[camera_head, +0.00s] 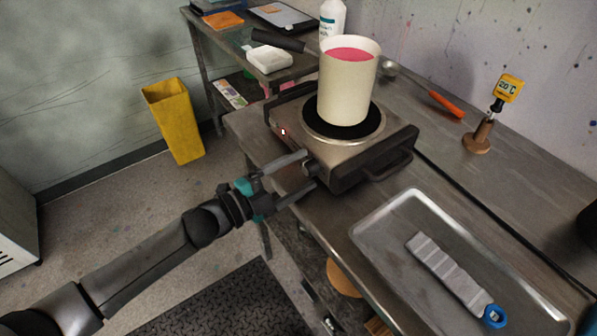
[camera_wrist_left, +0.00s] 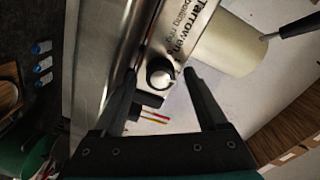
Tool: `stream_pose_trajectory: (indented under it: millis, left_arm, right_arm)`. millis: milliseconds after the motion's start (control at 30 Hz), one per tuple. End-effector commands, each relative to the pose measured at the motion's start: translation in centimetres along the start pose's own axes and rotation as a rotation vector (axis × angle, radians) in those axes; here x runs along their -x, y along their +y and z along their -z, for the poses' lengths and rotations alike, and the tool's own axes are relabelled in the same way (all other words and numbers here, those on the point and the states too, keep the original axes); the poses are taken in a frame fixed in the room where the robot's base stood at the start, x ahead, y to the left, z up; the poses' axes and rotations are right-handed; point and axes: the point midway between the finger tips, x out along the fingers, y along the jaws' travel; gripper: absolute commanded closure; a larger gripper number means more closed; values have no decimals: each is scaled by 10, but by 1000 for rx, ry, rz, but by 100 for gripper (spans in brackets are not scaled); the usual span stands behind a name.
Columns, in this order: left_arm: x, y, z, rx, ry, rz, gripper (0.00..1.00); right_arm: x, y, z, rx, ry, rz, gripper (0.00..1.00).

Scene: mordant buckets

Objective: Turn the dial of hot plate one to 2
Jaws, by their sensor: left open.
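The hot plate (camera_head: 345,160) is a metal box with a dark round ring, standing on the steel bench. Its dial (camera_head: 310,168) is a small knob on the front face. In the left wrist view the dial (camera_wrist_left: 160,74) is round with a pale face, next to lettering on the metal panel. My left gripper (camera_head: 309,170) is open, with one finger on either side of the dial; it also shows in the left wrist view (camera_wrist_left: 159,78). I see no clear contact with the dial. The dial's numbers are too small to read. My right gripper is not in view.
A cream pot (camera_head: 346,95) of pink liquid stands on the ring. A black handle (camera_head: 391,165) juts from the hot plate's right side. A metal tray (camera_head: 388,225) with a grey strip lies on the near bench.

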Motion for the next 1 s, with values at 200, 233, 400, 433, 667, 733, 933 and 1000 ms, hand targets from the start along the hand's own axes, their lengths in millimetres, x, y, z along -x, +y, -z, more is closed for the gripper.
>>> stream_pose_trajectory:
  millis: [200, 233, 400, 433, 667, 733, 933, 1000]
  left_arm:
    - [0, 0, 0, 0, 0, 0, 25]
    - [1, 0, 0, 0, 0, 0, 25]
    - [17, 0, -1, 0, -3, -2, 25]
    - [22, 1, -1, 0, -3, -2, 25]
    - [69, 1, 0, 1, -4, -3, 25]
    - [83, 1, 0, 1, -3, -4, 25]
    - [120, 1, 0, 3, -3, -3, 25]
    - [130, 1, 0, 2, -2, -3, 25]
  right_arm:
    - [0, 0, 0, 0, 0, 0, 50]
    - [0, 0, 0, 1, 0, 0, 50]
    - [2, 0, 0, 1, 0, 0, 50]
    - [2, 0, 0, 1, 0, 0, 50]
    - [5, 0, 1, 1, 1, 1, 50]
    - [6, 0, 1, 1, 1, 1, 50]
    - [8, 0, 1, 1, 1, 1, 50]
    - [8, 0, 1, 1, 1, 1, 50]
